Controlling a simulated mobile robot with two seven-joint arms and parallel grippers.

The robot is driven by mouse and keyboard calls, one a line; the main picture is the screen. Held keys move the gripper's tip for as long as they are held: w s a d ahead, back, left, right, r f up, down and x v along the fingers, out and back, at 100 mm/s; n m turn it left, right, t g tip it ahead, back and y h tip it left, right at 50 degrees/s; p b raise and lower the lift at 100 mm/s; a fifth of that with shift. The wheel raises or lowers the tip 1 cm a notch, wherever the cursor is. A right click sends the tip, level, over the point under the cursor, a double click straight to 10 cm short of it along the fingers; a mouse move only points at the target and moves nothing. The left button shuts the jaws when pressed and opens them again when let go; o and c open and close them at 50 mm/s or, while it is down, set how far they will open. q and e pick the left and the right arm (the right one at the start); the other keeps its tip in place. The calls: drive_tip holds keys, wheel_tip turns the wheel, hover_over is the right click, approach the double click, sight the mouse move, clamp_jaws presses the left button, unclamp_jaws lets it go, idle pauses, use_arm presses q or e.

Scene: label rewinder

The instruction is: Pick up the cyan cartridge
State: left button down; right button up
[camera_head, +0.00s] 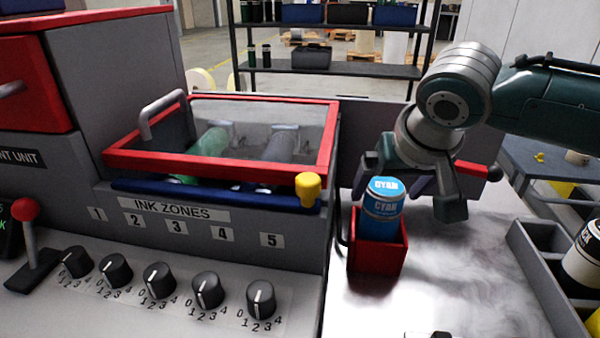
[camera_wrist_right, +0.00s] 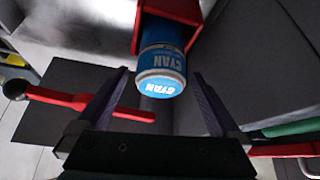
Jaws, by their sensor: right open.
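The cyan cartridge (camera_head: 382,207) is a blue cylinder with a white band, marked CYAN. It stands upright in a red square holder (camera_head: 376,258) on the grey worktop, with its upper part above the rim. My right gripper (camera_head: 408,198) is open at the cartridge's top, just behind and right of it in the head view. In the right wrist view the cartridge (camera_wrist_right: 162,68) shows its top between the fingertips of my right gripper (camera_wrist_right: 160,78), with a gap on each side. The holder (camera_wrist_right: 170,14) shows at the top there. My left gripper is not in view.
The ink-zone unit with its red-framed cover (camera_head: 220,172) stands close left of the holder. A red lever (camera_head: 474,169) lies behind my right gripper. The worktop between holder and tray is clear.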

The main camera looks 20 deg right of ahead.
drive_tip(key=shift+x, duration=1.1)
drive_tip(key=shift+c, duration=0.4)
clamp_jaws()
